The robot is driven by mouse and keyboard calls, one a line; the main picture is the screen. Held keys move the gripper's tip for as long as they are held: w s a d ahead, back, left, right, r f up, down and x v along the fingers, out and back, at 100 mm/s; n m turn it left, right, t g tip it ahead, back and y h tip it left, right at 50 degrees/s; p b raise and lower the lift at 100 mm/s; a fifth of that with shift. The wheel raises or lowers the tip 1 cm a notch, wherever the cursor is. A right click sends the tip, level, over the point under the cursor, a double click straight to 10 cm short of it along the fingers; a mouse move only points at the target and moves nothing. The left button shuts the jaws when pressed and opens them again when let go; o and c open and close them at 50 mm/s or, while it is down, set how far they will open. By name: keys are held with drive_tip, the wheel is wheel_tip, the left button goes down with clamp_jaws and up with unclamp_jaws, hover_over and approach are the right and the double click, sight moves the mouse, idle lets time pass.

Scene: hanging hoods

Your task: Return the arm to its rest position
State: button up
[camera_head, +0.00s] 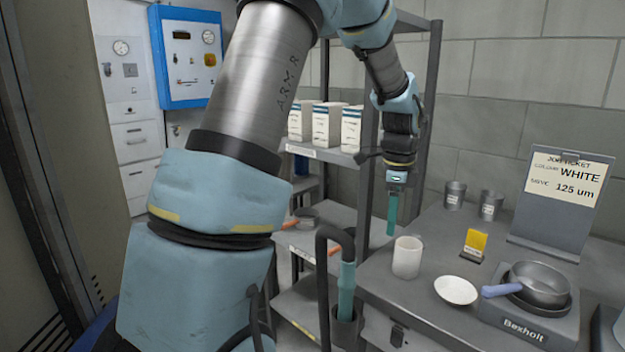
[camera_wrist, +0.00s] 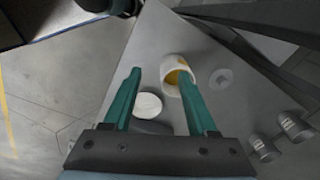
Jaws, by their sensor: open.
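My arm reaches up and over from the left of the head view, with the gripper (camera_head: 391,218) hanging down above the left part of the grey worktop (camera_head: 410,305). The teal fingers point down, apart from the white jar (camera_head: 407,258) just below and to the right. In the wrist view the gripper (camera_wrist: 160,73) has its two fingers spread, with nothing held between them. The white jar (camera_wrist: 168,68) shows beyond the fingers with yellow inside. A shallow white dish (camera_wrist: 147,105) lies near it.
A Bexholt scale (camera_head: 520,325) bears a blue-handled pan (camera_head: 540,280). A job ticket board (camera_head: 560,190), a yellow card (camera_head: 475,241) and two metal cups (camera_head: 455,195) stand behind. A shelf rack (camera_head: 432,110) with boxes (camera_head: 327,124) stands close behind my wrist.

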drive_tip(key=s+a+n, duration=0.4)
drive_tip(key=a+n, duration=0.3)
drive_tip(key=a, duration=0.1)
drive_tip(key=s+a+f+n, duration=0.1)
drive_tip(key=s+a+n, duration=0.2)
drive_tip(key=a+n, duration=0.4)
drive_tip(key=s+a+f+n+t, duration=0.1)
drive_tip(key=s+a+n, duration=0.3)
drive_tip(key=a, duration=0.5)
drive_tip(key=n, duration=0.2)
drive_tip(key=shift+s+a+f+n, duration=0.15)
drive_tip(key=shift+s+a+n, duration=0.15)
drive_tip(key=shift+s+n, duration=0.1)
